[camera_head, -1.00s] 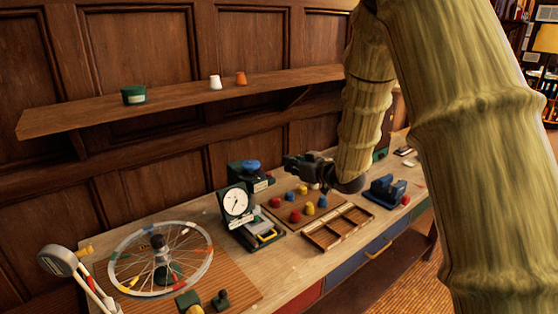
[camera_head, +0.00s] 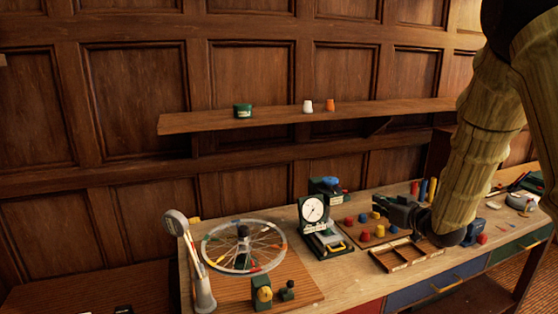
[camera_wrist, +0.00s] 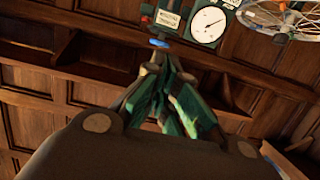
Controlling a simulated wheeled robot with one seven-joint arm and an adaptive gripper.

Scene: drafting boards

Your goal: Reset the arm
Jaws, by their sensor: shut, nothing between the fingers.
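My gripper (camera_head: 380,204) shows at the right in the head view, at the end of my arm, over the back of the board of coloured pegs. It points left. Its height above the pegs is hard to judge. In the wrist view my gripper (camera_wrist: 162,62) has its green-streaked fingers drawn together at the tips, with nothing seen between them. The blue-topped dark device (camera_head: 327,186) and the dial gauge (camera_head: 313,209) stand left of it. My forearm hides part of the bench behind it.
A spoked wheel (camera_head: 208,250) stands on a wooden board at the left of the bench. A divided wooden tray (camera_head: 407,257) lies in front of the pegs (camera_head: 366,236). A wall shelf (camera_head: 215,121) holds a green tub (camera_head: 243,111) and two small cups. Air above the wheel is free.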

